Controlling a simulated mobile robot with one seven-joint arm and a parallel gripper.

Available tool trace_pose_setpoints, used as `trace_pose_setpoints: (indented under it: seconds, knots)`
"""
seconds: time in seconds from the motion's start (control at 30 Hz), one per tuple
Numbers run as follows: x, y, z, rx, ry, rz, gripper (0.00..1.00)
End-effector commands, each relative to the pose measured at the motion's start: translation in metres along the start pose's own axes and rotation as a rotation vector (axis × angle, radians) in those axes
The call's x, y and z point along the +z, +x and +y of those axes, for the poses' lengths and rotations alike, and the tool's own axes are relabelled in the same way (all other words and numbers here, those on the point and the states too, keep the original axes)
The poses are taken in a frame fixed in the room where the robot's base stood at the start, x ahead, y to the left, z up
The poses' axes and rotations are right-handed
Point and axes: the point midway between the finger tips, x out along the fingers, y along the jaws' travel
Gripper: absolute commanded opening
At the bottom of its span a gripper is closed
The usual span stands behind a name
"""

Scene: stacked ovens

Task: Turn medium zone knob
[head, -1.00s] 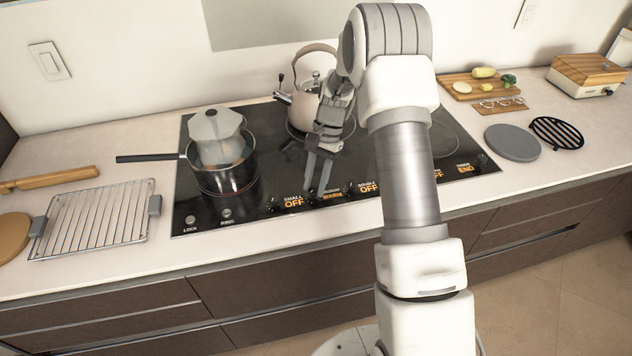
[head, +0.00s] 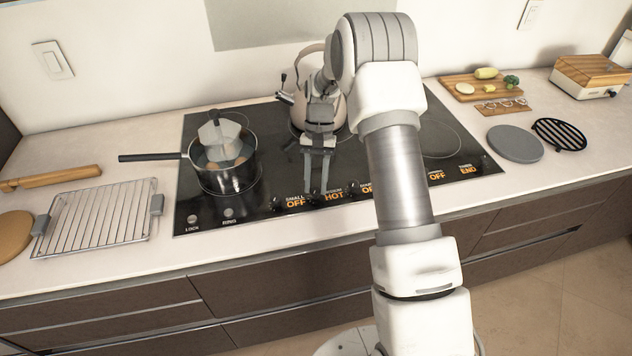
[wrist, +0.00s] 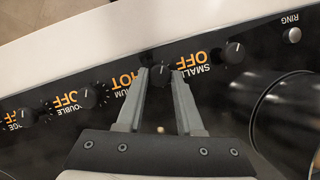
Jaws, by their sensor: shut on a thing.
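The medium zone knob (wrist: 160,80) is a small dark knob on the front strip of the black cooktop (head: 270,150). The orange display beside it, under a label ending in "IUM", reads HOT (head: 334,196). My gripper (head: 316,190) points down at the strip, with its fingers on either side of this knob. In the wrist view my gripper (wrist: 160,72) is shut on the knob, which the fingers partly hide. The small zone knob (wrist: 235,51) and the double zone knob (wrist: 87,97) sit to either side, with displays reading OFF.
A pot (head: 228,176) holding a moka pot (head: 218,138) stands on the left of the cooktop. A kettle (head: 306,85) stands behind my gripper. A wire rack (head: 95,215) lies left on the counter. A grey disc (head: 515,144) and black trivet (head: 559,134) lie right.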

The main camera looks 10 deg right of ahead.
Motion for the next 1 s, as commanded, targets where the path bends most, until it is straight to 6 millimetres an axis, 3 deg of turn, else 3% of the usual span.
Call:
trace_pose_setpoints:
  seconds: [0.17, 0.2, 0.37, 0.77, 1.0]
  knots:
    - [0.000, 0.000, 0.000, 0.000, -0.001, 0.000, 0.00]
    - [0.000, 0.000, 0.000, 0.000, -0.001, 0.000, 0.38]
    - [0.000, 0.000, 0.000, 0.000, 0.000, 0.000, 0.65]
    - [-0.001, -0.007, 0.000, -0.001, 0.001, 0.002, 0.65]
    - [-0.001, -0.054, 0.000, -0.002, 0.001, 0.006, 0.65]
